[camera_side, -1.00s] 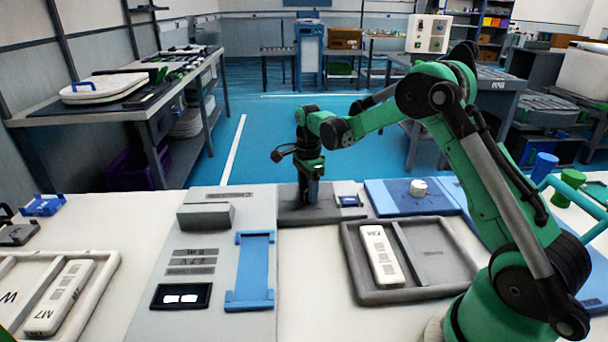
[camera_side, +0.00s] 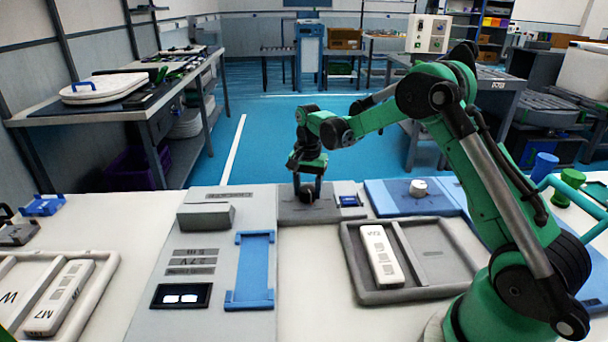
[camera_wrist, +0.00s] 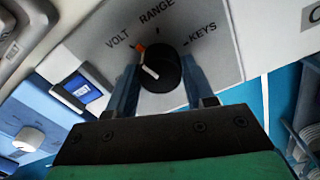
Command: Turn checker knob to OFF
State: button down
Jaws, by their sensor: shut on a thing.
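The checker knob (camera_wrist: 166,72) is round and black, with a white pointer line and an orange mark at its upper left. It sits on a grey panel (camera_wrist: 228,62) printed VOLT, RANGE and KEYS; I see no OFF label. The orange mark is on the VOLT side. My gripper (camera_wrist: 163,84) has one blue finger on each side of the knob and is shut on it. In the side view my gripper (camera_side: 307,186) points down at the dark grey checker plate (camera_side: 284,214), by the small blue display (camera_side: 349,200).
A blue plate with a white knob (camera_side: 418,187) lies to the right. In front are a grey tray (camera_side: 412,292) holding a white remote-like unit (camera_side: 380,255), and a grey panel with a blue cradle (camera_side: 250,270). White table is clear between them.

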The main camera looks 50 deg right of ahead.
aim_at(308, 189)
jog(key=n, duration=1.2)
jog(key=shift+n, duration=0.4)
dwell(0.3)
jog(key=shift+c, duration=1.6)
grip_release()
jog(key=shift+r, duration=0.1)
jog(key=shift+r, duration=2.75)
